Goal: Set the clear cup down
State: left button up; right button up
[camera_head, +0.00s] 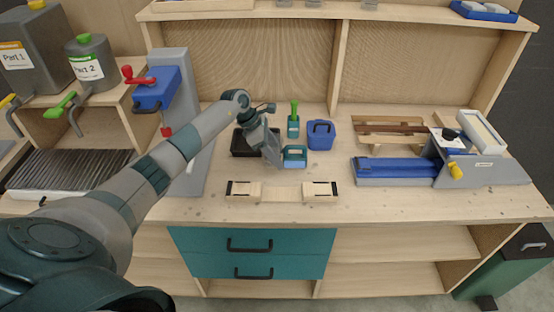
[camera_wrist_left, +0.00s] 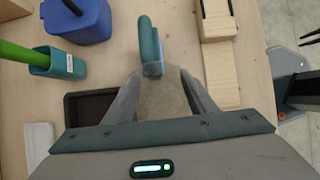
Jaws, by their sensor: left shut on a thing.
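My left gripper (camera_head: 275,152) is over the middle of the workbench, shut on the clear cup. In the left wrist view the cup's see-through body (camera_wrist_left: 163,95) lies between the gripper's grey fingers (camera_wrist_left: 165,92), with brown showing through it. Its teal handle (camera_wrist_left: 150,45) points away from the gripper. In the head view the teal handle (camera_head: 295,156) shows right of the gripper, and the fingers hide most of the body. I cannot tell whether the cup's base touches the bench. My right gripper is in neither view.
A black tray (camera_head: 242,150) lies just left of the gripper. A teal holder with a green handle (camera_head: 293,122) and a blue container (camera_head: 321,135) stand behind. A wooden fixture (camera_head: 282,191) lies in front. A blue-grey device (camera_head: 395,170) stands right. Bare bench (camera_head: 420,205) lies front right.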

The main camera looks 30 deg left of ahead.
pick_arm(q)
notch_tip(320, 180, down, 2)
jog(key=shift+p, duration=0.45)
jog(key=shift+f, duration=0.45)
jog(key=shift+f, duration=0.15)
jog(key=o, duration=0.5)
